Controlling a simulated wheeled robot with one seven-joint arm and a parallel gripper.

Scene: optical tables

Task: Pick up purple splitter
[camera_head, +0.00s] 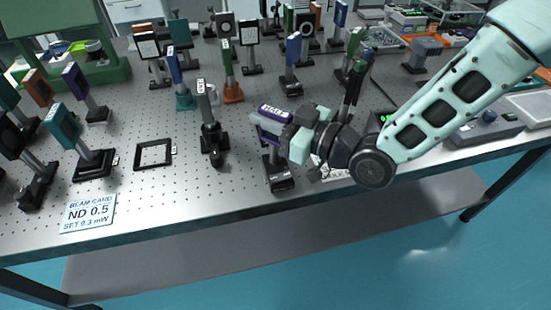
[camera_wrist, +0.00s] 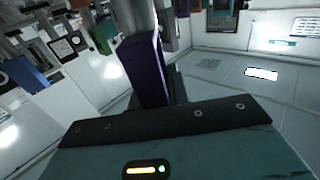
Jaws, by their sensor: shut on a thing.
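The purple splitter (camera_head: 274,112) is near the front edge of the table, with a labelled purple top on a grey post and a dark base (camera_head: 279,180). My gripper (camera_head: 276,128) reaches in from the right and is shut on its upper part. In the wrist view, the purple body of the splitter (camera_wrist: 148,72) stands upright just beyond the gripper's dark front edge. The fingertips are hard to make out in both views. The base appears to be on or close to the table; I cannot tell whether it touches.
A grey post mount (camera_head: 212,140) stands just left of the splitter. A black square frame (camera_head: 153,154) and a beam card sign (camera_head: 89,213) lie further left. Several mounted optics stand behind, including another purple-topped one (camera_head: 74,76). Bare perforated tabletop lies between them.

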